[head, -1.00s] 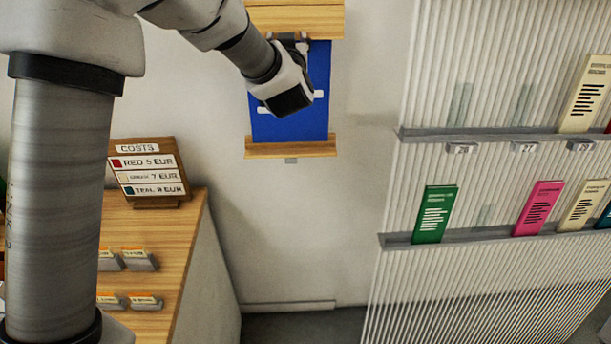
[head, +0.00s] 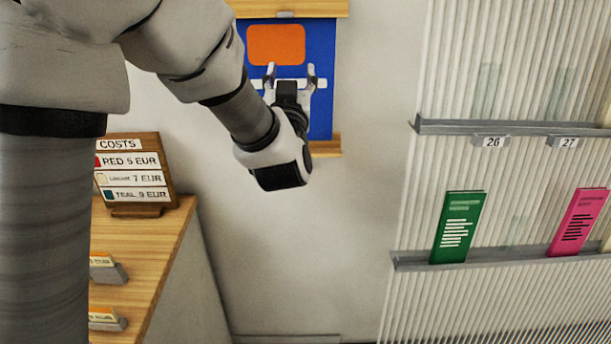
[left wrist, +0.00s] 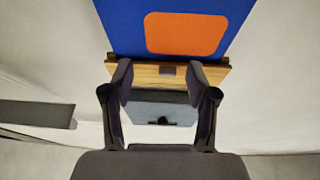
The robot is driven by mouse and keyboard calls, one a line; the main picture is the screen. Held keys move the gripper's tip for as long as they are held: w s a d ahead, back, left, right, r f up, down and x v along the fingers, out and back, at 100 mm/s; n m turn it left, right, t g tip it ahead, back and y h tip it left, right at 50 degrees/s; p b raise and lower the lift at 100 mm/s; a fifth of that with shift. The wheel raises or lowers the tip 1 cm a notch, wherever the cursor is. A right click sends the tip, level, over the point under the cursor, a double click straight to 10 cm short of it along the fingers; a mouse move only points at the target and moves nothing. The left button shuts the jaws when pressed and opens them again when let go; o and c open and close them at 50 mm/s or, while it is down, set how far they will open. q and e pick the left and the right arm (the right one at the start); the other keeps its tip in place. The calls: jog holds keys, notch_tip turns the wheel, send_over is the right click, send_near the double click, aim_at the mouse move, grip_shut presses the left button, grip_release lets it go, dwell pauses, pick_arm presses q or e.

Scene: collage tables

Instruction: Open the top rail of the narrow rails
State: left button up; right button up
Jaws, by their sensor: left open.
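The narrow rails are two wooden strips, a top rail (head: 310,8) and a bottom rail (head: 328,146), on the wall. A blue poster (head: 322,55) with an orange rounded patch (head: 276,45) and a white bar hangs between them. A small grey tab (head: 286,14) sits at the top rail's lower edge. My left gripper (head: 291,73) is open and empty, fingers up, in front of the poster below the top rail. In the left wrist view, a wooden rail (left wrist: 146,72) with a dark tab (left wrist: 167,71) shows between and behind the open fingers (left wrist: 160,82). My right gripper is out of view.
A wooden table (head: 155,262) with a costs sign (head: 135,170) and small card holders (head: 108,272) stands at left. At right, a ribbed wall carries grey ledges (head: 520,255) with a green leaflet (head: 458,226) and a pink one (head: 580,222). Bare wall lies between.

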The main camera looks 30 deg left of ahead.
pick_arm(q)
notch_tip(320, 180, down, 20)
jog(key=w+d+m+g+h+b, duration=0.1)
jog(key=w+m+g+h+b, duration=0.1)
jog(key=b, duration=0.4)
jog(key=shift+d+r+h, duration=0.2)
jog(key=shift+d+h, duration=0.2)
jog(key=shift+h, duration=0.4)
